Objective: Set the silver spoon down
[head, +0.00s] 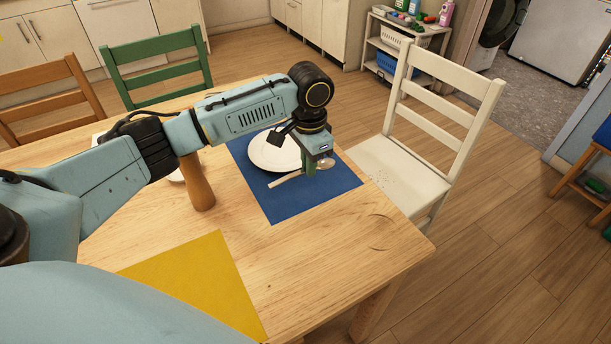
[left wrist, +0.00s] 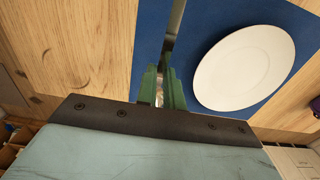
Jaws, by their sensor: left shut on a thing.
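My left gripper (head: 310,168) is over the blue placemat (head: 335,186), at the near right side of the white plate (head: 268,152). Its green fingers (left wrist: 160,88) are shut on the silver spoon (head: 284,180). The spoon's pale handle sticks out to the left of the fingers and its rounded end shows to the right. In the left wrist view the spoon (left wrist: 176,24) runs up from between the fingers, with the plate (left wrist: 245,68) to its right, apart from it. I cannot tell whether the spoon touches the placemat. My right gripper is not in view.
A wooden mill-like object (head: 198,184) stands on the table left of the placemat, beside my forearm. A yellow placemat (head: 200,280) lies at the near edge. A white chair (head: 425,150) stands at the right edge. The table (head: 330,260) in front of the blue placemat is bare.

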